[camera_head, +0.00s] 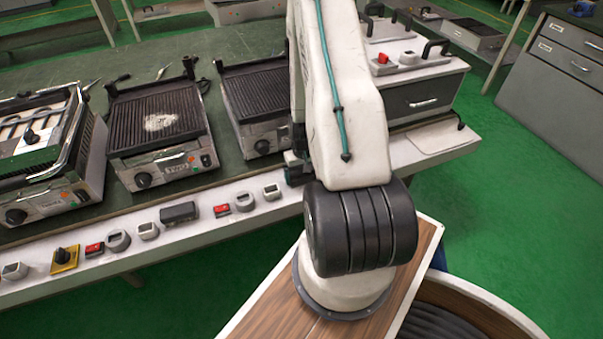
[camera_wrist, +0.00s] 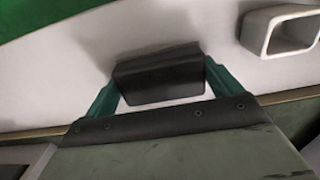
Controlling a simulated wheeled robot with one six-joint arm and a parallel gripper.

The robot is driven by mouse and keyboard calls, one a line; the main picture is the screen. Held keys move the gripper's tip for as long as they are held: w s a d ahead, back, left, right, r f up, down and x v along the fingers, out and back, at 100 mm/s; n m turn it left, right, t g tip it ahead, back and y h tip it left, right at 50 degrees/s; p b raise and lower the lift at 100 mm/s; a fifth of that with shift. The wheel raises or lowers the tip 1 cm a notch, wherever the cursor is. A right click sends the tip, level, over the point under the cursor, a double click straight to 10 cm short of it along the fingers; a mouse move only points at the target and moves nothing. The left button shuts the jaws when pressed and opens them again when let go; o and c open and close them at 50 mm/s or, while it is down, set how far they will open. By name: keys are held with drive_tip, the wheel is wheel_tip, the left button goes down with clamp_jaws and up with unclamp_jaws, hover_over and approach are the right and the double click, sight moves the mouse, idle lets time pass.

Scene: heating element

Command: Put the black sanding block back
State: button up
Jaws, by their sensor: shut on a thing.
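In the wrist view my gripper (camera_wrist: 161,80) has its two green fingers on either end of a black block (camera_wrist: 160,76), shut on it. The block is over the white ledge; whether it touches the ledge I cannot tell. In the head view my gripper (camera_head: 296,169) shows only in part at the ledge's right half, beside my arm, and the held block is hidden there. Another dark block (camera_head: 179,212) lies on the ledge further left.
The white front ledge (camera_head: 215,230) carries a small pale square ring (camera_head: 272,192), also seen in the wrist view (camera_wrist: 279,33), a red switch (camera_head: 221,210) and several other parts. Contact grills (camera_head: 160,118) stand behind it. A grey box with handles (camera_head: 420,95) is right of my arm.

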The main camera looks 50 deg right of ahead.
drive_tip(key=shift+f, duration=0.1)
drive_tip(key=o, duration=0.7)
